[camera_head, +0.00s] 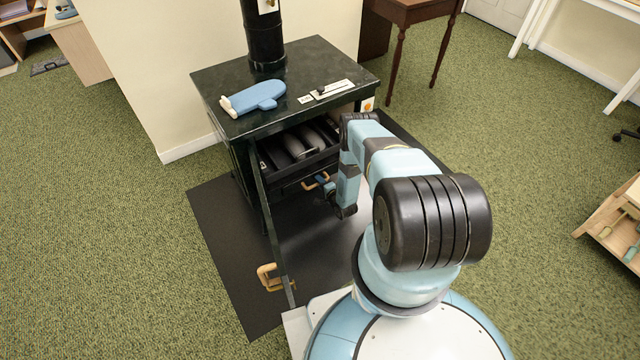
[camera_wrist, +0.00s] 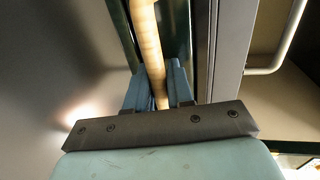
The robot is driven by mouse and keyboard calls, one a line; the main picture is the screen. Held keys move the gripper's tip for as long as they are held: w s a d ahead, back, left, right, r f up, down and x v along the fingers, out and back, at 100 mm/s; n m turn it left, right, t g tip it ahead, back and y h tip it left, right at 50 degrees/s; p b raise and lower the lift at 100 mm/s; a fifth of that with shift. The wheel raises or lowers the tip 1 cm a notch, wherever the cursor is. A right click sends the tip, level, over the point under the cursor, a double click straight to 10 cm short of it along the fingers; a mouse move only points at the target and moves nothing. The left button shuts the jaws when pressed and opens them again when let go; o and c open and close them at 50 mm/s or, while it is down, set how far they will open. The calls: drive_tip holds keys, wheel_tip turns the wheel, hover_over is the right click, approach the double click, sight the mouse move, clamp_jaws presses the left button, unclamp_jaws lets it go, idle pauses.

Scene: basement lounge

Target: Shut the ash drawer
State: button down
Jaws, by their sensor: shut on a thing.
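The black stove (camera_head: 290,85) stands by the wall with its front door (camera_head: 272,235) swung wide open toward me. Low in its opening is the dark ash drawer (camera_head: 291,188), with a light wooden handle (camera_head: 311,183) on its front. My gripper (camera_head: 325,184) reaches in from the right and is shut on this handle. In the wrist view the wooden bar (camera_wrist: 147,40) passes between my gripper's two blue fingers (camera_wrist: 156,88). How far out the drawer stands is hard to tell, as my arm and the shadow hide its right part.
The open door has its own wooden handle (camera_head: 269,278) at the left, above the dark floor mat (camera_head: 222,262). Dark logs (camera_head: 297,145) lie above the drawer. A blue mitt (camera_head: 255,97) lies on the stove top. Green carpet (camera_head: 130,240) is clear at the left.

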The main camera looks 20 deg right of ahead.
drive_tip(key=c, duration=1.2)
unclamp_jaws()
drive_tip(key=shift+w, duration=0.1)
drive_tip(key=shift+o, duration=0.2)
drive_tip(key=v, duration=1.3)
drive_tip(key=shift+s, duration=0.4)
